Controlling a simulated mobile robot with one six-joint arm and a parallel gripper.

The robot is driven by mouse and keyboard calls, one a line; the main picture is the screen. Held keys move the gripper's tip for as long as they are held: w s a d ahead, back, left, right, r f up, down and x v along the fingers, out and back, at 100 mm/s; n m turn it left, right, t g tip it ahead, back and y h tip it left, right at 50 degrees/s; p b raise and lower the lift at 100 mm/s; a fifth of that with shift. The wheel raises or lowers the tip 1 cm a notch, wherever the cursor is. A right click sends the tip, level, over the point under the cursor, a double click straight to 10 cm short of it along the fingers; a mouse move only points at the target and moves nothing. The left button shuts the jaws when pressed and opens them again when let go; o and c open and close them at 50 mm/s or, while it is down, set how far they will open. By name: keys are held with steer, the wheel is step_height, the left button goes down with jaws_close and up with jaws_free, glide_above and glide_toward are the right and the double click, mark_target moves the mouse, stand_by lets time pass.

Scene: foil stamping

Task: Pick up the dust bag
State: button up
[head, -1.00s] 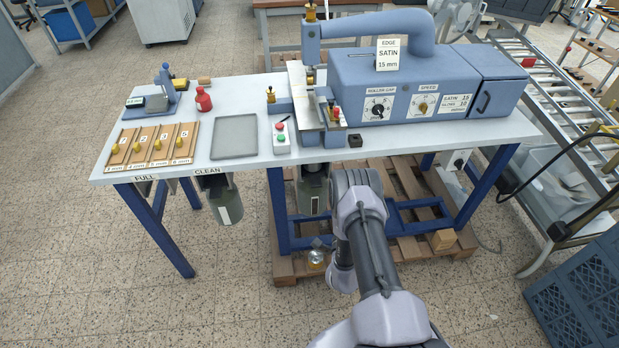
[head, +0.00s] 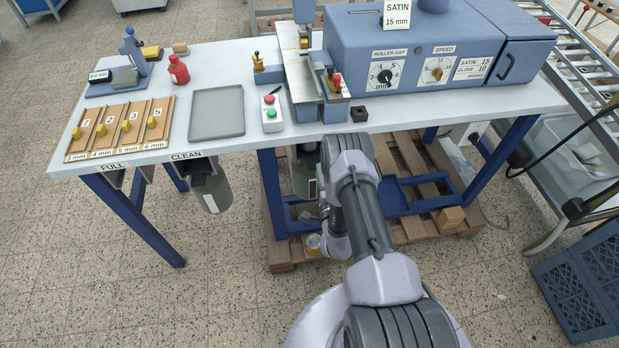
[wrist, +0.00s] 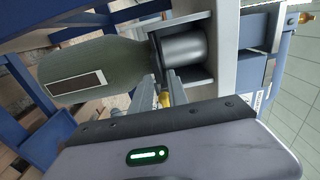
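A grey-green dust bag (head: 303,177) hangs under the machine end of the table, partly behind my arm. In the wrist view the dust bag (wrist: 110,65) fills the upper left, with a pale-edged dark label on its side. Its narrow neck meets a grey metal spout (wrist: 186,47) in a bracket. My gripper (wrist: 161,80) has two thin fingers just below the neck in the picture. The fingers stand apart, with a yellow piece showing between them. I see nothing clamped; whether they touch the neck is unclear. A second bag (head: 210,190) hangs under the CLEAN label.
The white table (head: 210,65) carries the blue machine (head: 420,50), a grey tray (head: 217,112) and a red bottle (head: 178,70). Blue table legs (head: 140,222) and a wooden pallet (head: 282,252) are close to my arm. A blue crate (head: 585,285) stands at the right. Tiled floor is clear at front left.

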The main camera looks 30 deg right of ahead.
mark_target(314, 157)
steer(key=x, duration=0.2)
steer(key=b+x, duration=0.1)
steer(key=x, duration=0.1)
steer(key=b+x, duration=0.1)
steer(key=shift+w+a+f, duration=0.15)
steer(key=shift+w+a, duration=0.05)
steer(key=shift+w, duration=0.3)
jaws_close()
stand_by(0.9)
